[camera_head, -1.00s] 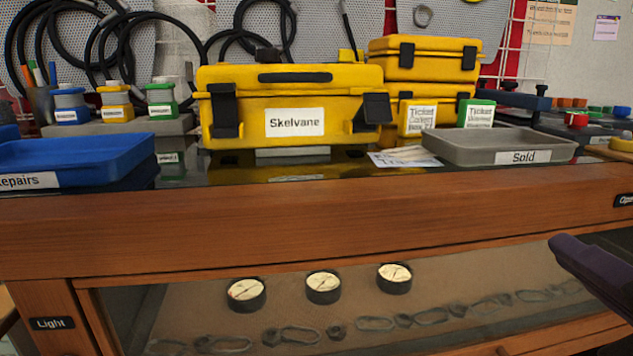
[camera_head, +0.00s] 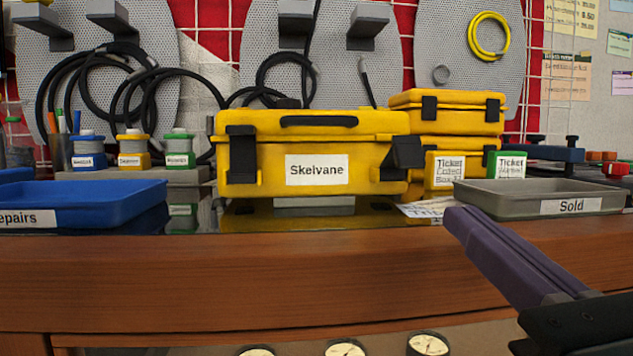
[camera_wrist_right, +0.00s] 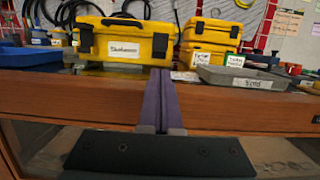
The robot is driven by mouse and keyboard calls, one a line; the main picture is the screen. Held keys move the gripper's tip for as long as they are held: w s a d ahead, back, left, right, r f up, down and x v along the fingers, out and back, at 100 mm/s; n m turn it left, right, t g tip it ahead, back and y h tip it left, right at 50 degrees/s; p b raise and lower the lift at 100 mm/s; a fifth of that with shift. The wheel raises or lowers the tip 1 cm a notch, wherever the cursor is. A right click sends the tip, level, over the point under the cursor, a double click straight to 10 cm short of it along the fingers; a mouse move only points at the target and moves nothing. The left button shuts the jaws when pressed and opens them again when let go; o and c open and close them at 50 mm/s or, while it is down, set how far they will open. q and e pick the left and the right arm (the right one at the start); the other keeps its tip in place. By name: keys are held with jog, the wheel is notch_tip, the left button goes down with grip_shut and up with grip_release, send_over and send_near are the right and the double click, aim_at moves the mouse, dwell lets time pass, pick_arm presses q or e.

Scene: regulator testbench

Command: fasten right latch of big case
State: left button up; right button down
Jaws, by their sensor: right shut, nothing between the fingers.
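The big yellow case (camera_head: 275,150), labelled Skelvane, stands on the bench with its lid down. Its black left latch (camera_head: 243,155) lies flat against the front. Its black right latch (camera_head: 403,153) sticks out from the front at an angle. The case and right latch (camera_wrist_right: 160,44) also show in the right wrist view. My right gripper (camera_head: 462,218) has purple fingers, shut and empty, in front of the bench edge, below and to the right of the right latch, apart from it. The fingers (camera_wrist_right: 160,78) point toward the case in the wrist view. My left gripper is out of view.
A grey Sold tray (camera_head: 545,197) and ticket boxes (camera_head: 450,170) stand right of the case, before stacked smaller yellow cases (camera_head: 447,100). A blue Repairs tray (camera_head: 80,200) is at left. The wooden bench front (camera_head: 230,275) runs below. Air before the case is clear.

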aim_at(399, 164)
jog(key=x, duration=0.8)
